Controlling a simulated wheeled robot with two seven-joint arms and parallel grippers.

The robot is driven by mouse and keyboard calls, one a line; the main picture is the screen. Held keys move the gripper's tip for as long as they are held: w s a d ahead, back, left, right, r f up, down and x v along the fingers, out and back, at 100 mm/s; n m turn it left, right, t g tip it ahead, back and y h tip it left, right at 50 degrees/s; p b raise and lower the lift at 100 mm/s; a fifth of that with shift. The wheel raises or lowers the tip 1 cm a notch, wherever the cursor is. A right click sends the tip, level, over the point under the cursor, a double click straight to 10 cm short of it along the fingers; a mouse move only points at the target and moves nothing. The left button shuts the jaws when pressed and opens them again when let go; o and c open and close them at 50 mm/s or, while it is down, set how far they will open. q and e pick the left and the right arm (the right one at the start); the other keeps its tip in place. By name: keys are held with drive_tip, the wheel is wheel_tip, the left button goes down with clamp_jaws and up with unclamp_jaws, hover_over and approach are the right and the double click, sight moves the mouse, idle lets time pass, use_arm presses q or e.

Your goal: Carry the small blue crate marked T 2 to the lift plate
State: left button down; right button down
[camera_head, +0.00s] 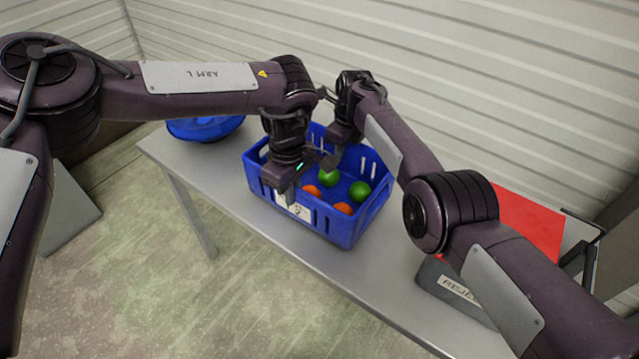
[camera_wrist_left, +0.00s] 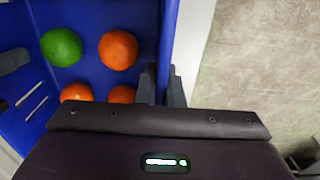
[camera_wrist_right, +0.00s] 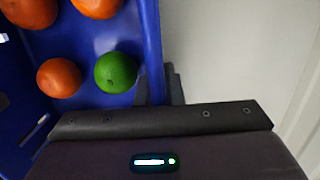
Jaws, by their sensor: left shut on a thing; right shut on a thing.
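The blue crate (camera_head: 357,222) is on the grey table, with green and orange fruit inside. A white label on its front is partly hidden by my left gripper, and I cannot read its mark. My left gripper (camera_head: 291,190) is shut on the front wall; the left wrist view shows the crate wall (camera_wrist_left: 170,35) between its fingers (camera_wrist_left: 163,82). My right gripper (camera_head: 330,158) is shut on the far wall; the right wrist view shows that wall (camera_wrist_right: 152,40) at its fingers (camera_wrist_right: 158,88). I cannot tell whether the crate is lifted slightly. I cannot identify the lift plate for sure.
A round blue container (camera_head: 205,128) stands at the table's left end. A grey bin marked "REJE" (camera_head: 455,290) and a red panel (camera_head: 528,222) are at the right. A low grey slab (camera_head: 72,212) is at left. Ribbed walls stand behind the table (camera_head: 225,195); open floor lies in front.

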use_arm(q)
drive_tip(key=shift+r, duration=0.25)
use_arm(e)
drive_tip(key=shift+w+r, duration=0.1)
drive_tip(key=shift+r, duration=0.15)
